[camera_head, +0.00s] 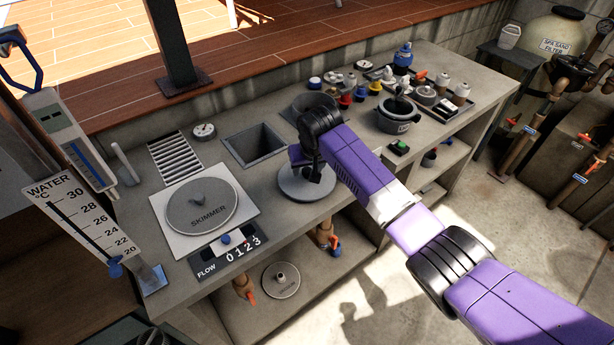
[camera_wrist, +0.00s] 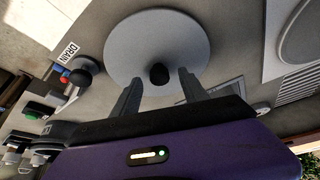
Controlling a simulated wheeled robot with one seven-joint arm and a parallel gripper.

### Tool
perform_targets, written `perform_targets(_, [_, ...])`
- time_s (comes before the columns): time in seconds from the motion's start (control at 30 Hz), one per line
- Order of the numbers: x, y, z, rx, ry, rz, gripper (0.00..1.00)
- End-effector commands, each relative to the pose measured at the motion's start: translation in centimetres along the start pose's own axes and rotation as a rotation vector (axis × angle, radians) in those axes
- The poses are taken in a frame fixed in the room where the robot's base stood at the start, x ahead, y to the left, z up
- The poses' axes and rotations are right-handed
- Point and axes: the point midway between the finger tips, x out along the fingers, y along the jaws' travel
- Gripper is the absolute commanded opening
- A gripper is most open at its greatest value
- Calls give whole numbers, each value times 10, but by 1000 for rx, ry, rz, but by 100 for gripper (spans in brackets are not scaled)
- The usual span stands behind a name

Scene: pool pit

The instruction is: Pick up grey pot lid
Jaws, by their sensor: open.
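The grey pot lid (camera_head: 296,191) is a round, flat disc lying on the counter, partly hidden by my gripper (camera_head: 306,172) in the head view. In the wrist view the grey pot lid (camera_wrist: 135,50) fills the upper middle, with a dark round knob (camera_wrist: 159,73) on it. My gripper (camera_wrist: 160,77) is open above the lid. Its two fingertips appear on either side of the knob in the wrist view. I cannot tell whether they are down at the knob's height. Nothing is held.
A square sink (camera_head: 256,145) is behind the lid and the skimmer cover (camera_head: 201,205) is to its left. A dark pot (camera_head: 397,122), a green button (camera_head: 399,147) and several small bottles and jars stand to the right. A lower shelf (camera_head: 330,280) holds orange-handled valves.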

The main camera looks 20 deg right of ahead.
Motion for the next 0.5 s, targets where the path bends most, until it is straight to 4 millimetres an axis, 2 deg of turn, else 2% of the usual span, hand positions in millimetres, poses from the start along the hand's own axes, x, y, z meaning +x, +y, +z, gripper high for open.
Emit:
perform_targets(0.1, [7, 0, 0, 0, 0, 1, 52])
perform_targets(0.33, [8, 0, 0, 0, 1, 0, 52])
perform_targets(0.37, [8, 0, 0, 0, 1, 0, 48])
perform_targets(0.5, [8, 0, 0, 0, 1, 0, 20])
